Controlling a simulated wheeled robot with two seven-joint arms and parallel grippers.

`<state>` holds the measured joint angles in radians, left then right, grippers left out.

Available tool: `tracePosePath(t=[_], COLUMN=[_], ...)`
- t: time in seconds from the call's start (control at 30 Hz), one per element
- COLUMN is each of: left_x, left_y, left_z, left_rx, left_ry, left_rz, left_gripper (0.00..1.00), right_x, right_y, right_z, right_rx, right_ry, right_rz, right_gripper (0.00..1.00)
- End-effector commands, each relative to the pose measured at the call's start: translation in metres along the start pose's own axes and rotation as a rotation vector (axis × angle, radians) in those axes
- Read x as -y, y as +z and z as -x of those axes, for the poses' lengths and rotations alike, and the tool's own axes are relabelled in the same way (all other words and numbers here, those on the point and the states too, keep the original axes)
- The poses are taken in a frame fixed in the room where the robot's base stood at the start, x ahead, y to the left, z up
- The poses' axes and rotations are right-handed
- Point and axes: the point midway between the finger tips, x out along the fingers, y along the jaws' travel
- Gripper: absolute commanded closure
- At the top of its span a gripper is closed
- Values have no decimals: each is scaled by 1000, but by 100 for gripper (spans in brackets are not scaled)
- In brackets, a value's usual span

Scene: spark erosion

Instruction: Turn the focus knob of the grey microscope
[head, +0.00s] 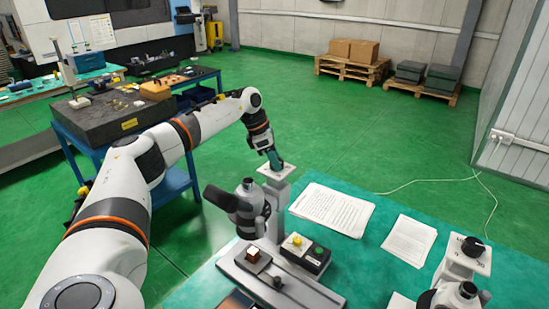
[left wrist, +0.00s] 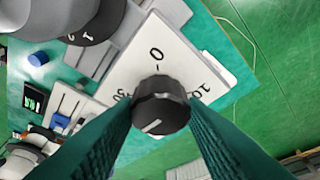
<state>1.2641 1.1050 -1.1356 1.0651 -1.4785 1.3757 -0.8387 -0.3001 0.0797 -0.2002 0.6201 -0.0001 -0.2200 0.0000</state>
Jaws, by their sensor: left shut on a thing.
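The grey microscope (head: 248,208) stands on the green bench, with a dark eyepiece head and a grey column. A pale dial plate (head: 263,172) tops the column. In the left wrist view the dial plate (left wrist: 150,55) carries printed numbers, a 0 and a 10 among them. The black focus knob (left wrist: 160,103) stands on the plate and has a white pointer line. My left gripper (head: 276,161) is shut on the knob, one green finger on each side; in the head view it hides the knob. My right gripper is not in view.
A second microscope (head: 466,290) with its own black knob (head: 472,247) stands at the right. Paper sheets (head: 332,208) lie on the bench right of the column. A blue-legged table (head: 175,185) stands left, behind my arm.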

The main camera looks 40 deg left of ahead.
Motion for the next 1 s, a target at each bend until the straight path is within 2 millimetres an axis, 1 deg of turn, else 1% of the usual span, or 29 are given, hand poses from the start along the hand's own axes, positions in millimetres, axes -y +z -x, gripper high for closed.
tracePosePath(t=[0.17, 0.37, 0.57, 1.0], left_x=[0, -1, -2, -4], left_y=[0, 0, 0, -2], left_z=[0, 0, 0, -1], left_rx=[0, 0, 0, -3], left_ry=[-6, -36, -93, -253], left_rz=[15, 86, 223, 605], left_gripper=[85, 85, 85, 85], right_x=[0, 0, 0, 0], right_y=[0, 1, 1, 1], right_z=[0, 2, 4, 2], right_rx=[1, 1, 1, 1], right_ry=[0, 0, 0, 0], right_rz=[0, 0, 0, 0], right_gripper=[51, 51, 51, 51])
